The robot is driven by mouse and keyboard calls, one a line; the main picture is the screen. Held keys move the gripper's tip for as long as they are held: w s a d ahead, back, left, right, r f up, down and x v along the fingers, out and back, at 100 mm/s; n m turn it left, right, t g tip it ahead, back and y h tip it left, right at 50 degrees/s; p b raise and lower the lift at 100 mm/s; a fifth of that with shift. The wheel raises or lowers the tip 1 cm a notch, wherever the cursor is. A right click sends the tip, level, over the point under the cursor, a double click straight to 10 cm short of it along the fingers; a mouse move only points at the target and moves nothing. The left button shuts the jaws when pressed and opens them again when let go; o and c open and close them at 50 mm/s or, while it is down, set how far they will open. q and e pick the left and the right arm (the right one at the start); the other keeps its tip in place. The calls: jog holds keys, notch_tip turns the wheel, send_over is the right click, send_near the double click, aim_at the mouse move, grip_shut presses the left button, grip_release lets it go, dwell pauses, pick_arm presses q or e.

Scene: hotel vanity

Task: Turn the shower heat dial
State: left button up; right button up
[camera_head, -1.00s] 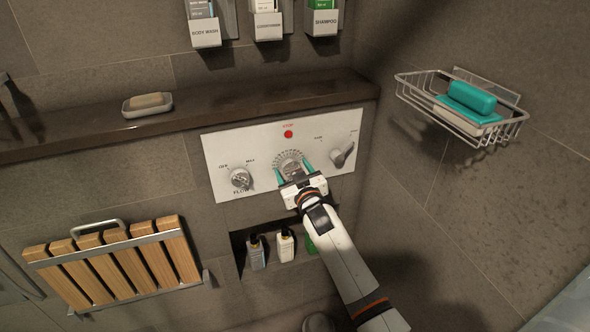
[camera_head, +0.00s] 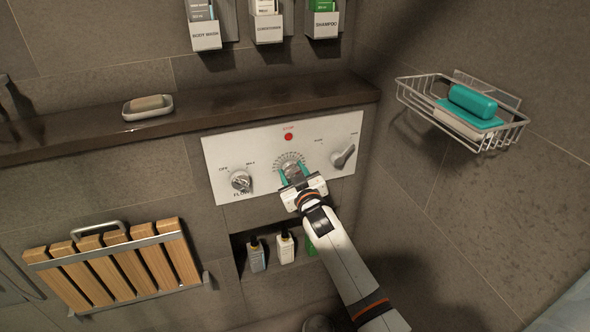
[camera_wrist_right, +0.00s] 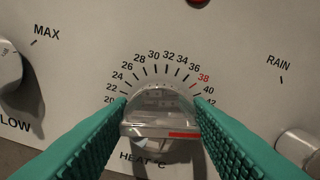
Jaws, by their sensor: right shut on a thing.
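The heat dial (camera_head: 291,167) is a round silver knob in the middle of the white control panel (camera_head: 222,160). In the right wrist view the heat dial (camera_wrist_right: 155,108) has a raised bar grip with a red mark on its right end. A number scale from about 20 to past 40 arcs over it, with 38 in red, and "HEAT °C" below. My right gripper (camera_head: 294,176) has teal fingers, one on each side of the dial; in the right wrist view the gripper (camera_wrist_right: 160,118) is shut on it. My left gripper is not in view.
The flow knob (camera_head: 241,181) is left of the dial, and another lever knob (camera_head: 343,156) is right. A red stop button (camera_head: 288,137) is above. A dark ledge (camera_head: 250,103) with a soap dish (camera_head: 147,113) runs over the panel. A wire basket (camera_head: 470,133) hangs at right.

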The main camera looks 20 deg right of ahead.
jog(key=n+p, duration=0.1)
jog(key=n, duration=0.2)
jog(key=shift+d+r, duration=0.1)
jog(key=shift+n+p, duration=0.3)
jog(key=shift+n, duration=2)
jog(key=o, duration=1)
jog(key=shift+d, duration=0.15)
jog(key=shift+s, duration=0.1)
